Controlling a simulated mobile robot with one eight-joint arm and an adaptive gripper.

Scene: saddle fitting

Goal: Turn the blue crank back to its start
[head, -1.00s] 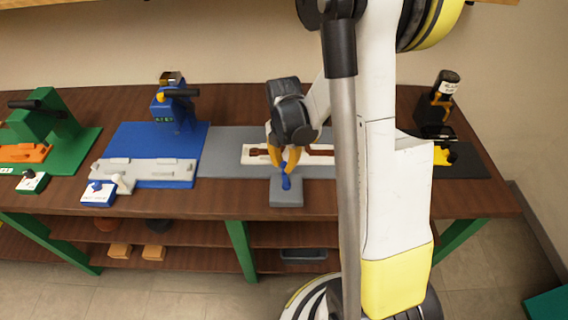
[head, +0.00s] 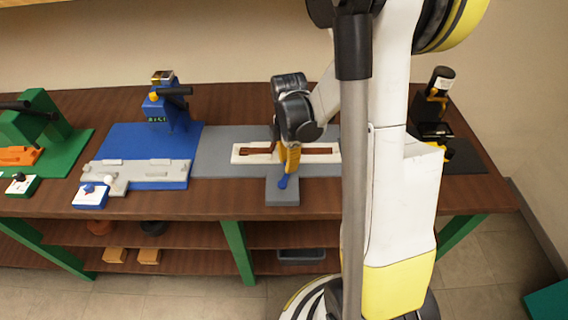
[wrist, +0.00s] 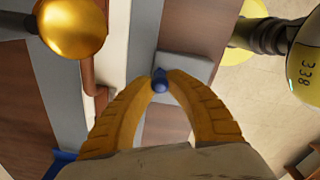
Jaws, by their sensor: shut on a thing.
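The blue crank (head: 283,181) stands at the front of a grey plate (head: 283,198) on the bench. In the wrist view the crank's blue knob (wrist: 160,84) lies between the fingertips. My gripper (head: 289,168) has yellow fingers and is shut on the crank from above; it also shows in the wrist view (wrist: 160,78). The fingers hide part of the crank. Behind it is a white track (head: 243,153) with a dark red-brown bar (head: 318,150) in it.
A blue station (head: 150,140) with a grey fixture stands to the left, and a green station (head: 45,130) beyond it. My arm hides the bench right of the track.

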